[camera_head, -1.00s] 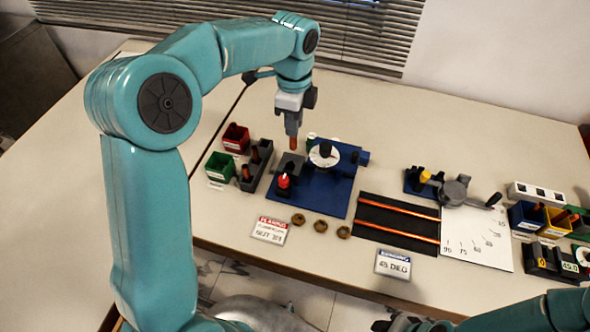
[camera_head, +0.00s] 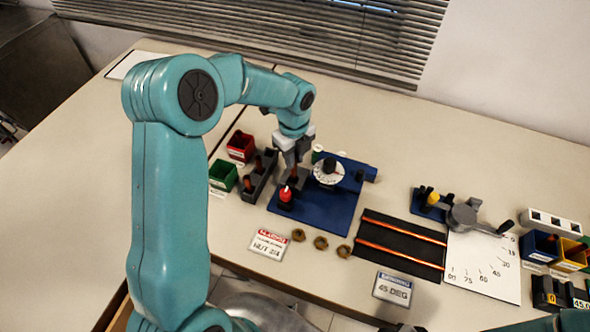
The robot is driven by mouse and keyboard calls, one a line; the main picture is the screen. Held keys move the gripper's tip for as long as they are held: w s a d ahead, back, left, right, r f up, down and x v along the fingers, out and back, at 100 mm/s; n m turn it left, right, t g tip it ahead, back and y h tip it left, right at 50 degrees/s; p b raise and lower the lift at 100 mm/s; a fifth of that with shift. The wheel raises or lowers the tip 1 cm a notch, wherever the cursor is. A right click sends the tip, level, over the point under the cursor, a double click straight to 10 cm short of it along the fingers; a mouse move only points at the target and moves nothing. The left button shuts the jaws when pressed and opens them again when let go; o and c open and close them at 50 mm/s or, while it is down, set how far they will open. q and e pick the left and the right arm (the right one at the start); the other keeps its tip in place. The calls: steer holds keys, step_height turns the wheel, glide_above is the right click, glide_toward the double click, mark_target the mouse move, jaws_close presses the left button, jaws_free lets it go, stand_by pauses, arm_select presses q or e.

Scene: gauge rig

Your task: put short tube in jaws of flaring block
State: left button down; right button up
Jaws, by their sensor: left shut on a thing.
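My left gripper (camera_head: 297,163) is shut on the short copper tube (camera_head: 296,174), of which only a little shows below the fingers. It points down at the grey jaws of the flaring block (camera_head: 302,184), at the left of the blue base plate (camera_head: 320,212). The gripper hides much of the jaws, so I cannot tell whether the tube is between them or just above. A red-topped part (camera_head: 286,194) stands in front. Of my right arm only a teal link shows at the bottom right; its gripper is out of view.
A grey tube rack (camera_head: 259,181) and red (camera_head: 241,146) and green (camera_head: 222,175) bins stand left of the plate. A white dial (camera_head: 328,173) is close right of the gripper. Several brass nuts (camera_head: 320,242) lie in front. A black mat (camera_head: 400,246) with copper tubes lies right.

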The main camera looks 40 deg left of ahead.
mark_target(294, 177)
arm_select(q)
step_height(294, 177, down, 7)
steer(key=shift+w+r, duration=0.1)
steer(key=shift+s+r, duration=0.1)
steer(key=shift+s, duration=0.1)
steer(key=c, duration=1.1)
jaws_free()
steer(key=shift+w, duration=0.1)
steer(key=shift+o, duration=0.2)
